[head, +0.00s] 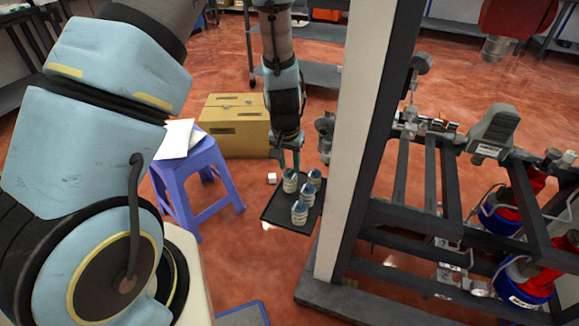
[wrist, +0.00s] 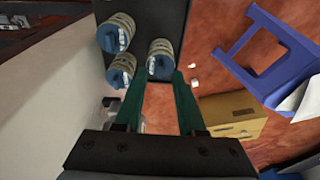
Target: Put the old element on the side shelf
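The side shelf (head: 274,212) is a low dark tray left of the white post. Several pale ribbed canisters with blue tops stand on it, including a canister close under my gripper (head: 289,182), a middle one (head: 308,191) and a front one (head: 300,214). The frames do not show which is the old element. My gripper (head: 286,160) points down at the shelf's back-left part. In the wrist view its green fingers (wrist: 159,82) are apart with nothing between them. The nearest canister (wrist: 160,57) is just beyond the tips, and the dark shelf (wrist: 165,15) lies underneath.
The white post (head: 352,150) and a dark rack frame (head: 405,215) with red and blue containers stand right of the shelf. A blue stool (head: 200,168) with papers and a cardboard box (head: 236,125) are at left. A small white cube (head: 272,178) lies near the shelf.

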